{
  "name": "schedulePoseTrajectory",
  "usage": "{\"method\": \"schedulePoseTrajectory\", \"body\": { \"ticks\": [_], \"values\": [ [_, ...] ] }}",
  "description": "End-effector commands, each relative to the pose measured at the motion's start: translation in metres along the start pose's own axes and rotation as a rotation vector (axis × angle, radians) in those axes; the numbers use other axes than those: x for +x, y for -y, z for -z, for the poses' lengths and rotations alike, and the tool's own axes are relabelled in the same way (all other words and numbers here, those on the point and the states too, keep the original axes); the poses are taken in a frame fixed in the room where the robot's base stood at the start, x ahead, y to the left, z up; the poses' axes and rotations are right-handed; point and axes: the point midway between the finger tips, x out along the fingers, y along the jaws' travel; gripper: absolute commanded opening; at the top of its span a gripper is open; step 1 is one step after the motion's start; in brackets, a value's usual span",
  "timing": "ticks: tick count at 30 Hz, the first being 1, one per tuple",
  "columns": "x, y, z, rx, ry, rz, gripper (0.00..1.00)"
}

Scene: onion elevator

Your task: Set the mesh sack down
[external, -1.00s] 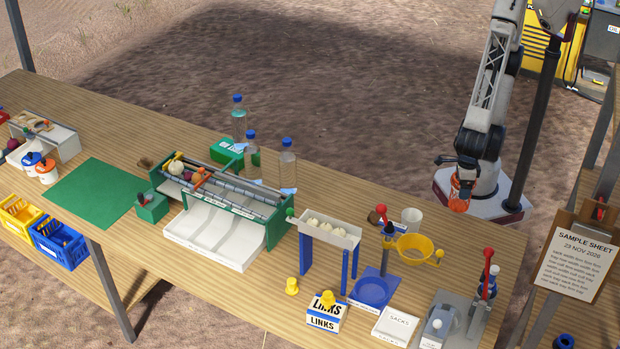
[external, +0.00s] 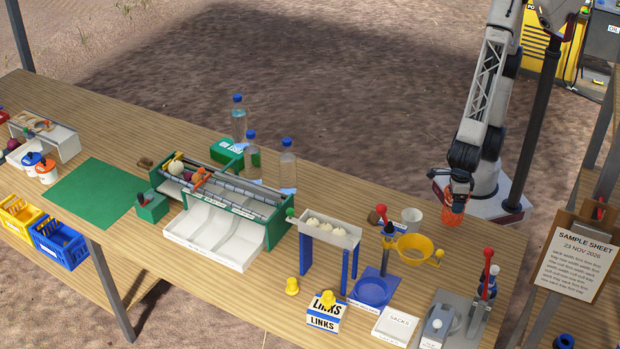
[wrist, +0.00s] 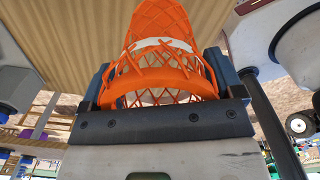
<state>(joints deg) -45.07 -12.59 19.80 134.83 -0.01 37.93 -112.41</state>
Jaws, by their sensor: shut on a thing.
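The orange mesh sack (external: 452,216) hangs below my gripper (external: 452,184) near the far right part of the wooden table (external: 160,284). In the wrist view the mesh sack (wrist: 162,50) sits between the two dark fingers of my gripper (wrist: 165,85), which is shut on it. Something whitish shows through the mesh. I cannot tell from these views whether the sack's lower end touches the table.
A white cup (external: 411,216) and a yellow funnel ring (external: 415,246) stand just left of the sack. A grey device with a red-knobbed lever (external: 485,275) is at the front right.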

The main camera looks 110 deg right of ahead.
Motion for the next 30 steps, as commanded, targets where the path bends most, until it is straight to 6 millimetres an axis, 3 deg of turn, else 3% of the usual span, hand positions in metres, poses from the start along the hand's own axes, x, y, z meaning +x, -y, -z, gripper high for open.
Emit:
{"method": "schedulePoseTrajectory", "body": {
  "ticks": [18, 30],
  "values": [
    [0.007, -0.068, -0.03, 0.0, 0.0, 0.001, 0.64],
    [0.008, -0.079, -0.036, 0.0, 0.0, 0.0, 0.64]
  ]
}}
